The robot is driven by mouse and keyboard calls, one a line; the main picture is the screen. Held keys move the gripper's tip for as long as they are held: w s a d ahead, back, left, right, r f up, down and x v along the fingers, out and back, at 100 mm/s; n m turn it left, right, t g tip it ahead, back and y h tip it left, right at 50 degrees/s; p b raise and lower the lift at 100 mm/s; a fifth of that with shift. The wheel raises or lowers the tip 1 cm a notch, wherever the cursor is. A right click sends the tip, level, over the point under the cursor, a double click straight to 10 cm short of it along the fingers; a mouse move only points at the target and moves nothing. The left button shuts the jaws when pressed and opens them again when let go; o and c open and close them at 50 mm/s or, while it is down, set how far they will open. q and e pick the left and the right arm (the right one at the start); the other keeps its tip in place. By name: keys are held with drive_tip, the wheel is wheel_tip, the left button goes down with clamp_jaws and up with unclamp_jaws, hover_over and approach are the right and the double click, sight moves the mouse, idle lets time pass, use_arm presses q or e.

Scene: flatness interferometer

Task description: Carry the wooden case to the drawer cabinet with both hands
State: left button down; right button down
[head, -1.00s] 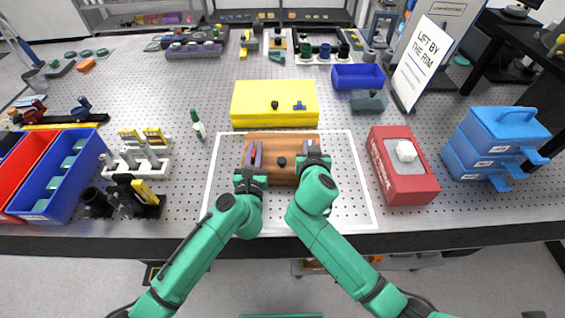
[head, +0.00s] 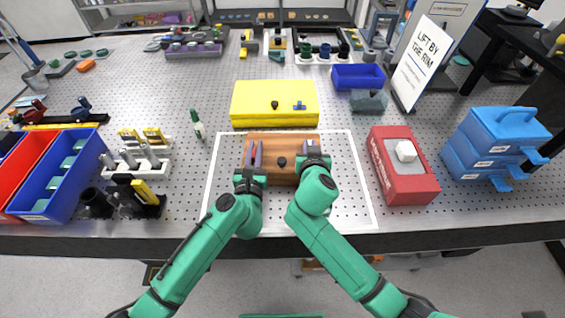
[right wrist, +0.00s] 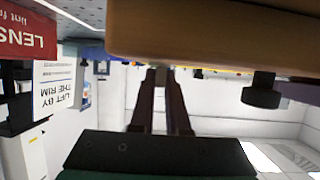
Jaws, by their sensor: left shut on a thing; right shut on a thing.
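The wooden case (head: 284,144), brown with a black knob on it, is inside the white rectangle on the perforated table. In the right wrist view the case (right wrist: 215,30) spans the top, above the fingers. My left gripper (head: 254,155) is shut on the case at its left part. My right gripper (head: 313,152) is shut on it at the right end; its fingers (right wrist: 160,85) show in the right wrist view. The exact grip points are partly hidden. I cannot tell whether the case is clear of the table. The blue drawer cabinet (head: 495,140) stands at the right.
A yellow case (head: 275,104) lies just behind the wooden case. A red box (head: 402,180) with a white block stands between it and the cabinet. A sign (head: 420,65) stands behind the box. Blue and red bins (head: 62,175) and small racks are at the left.

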idle(0.5)
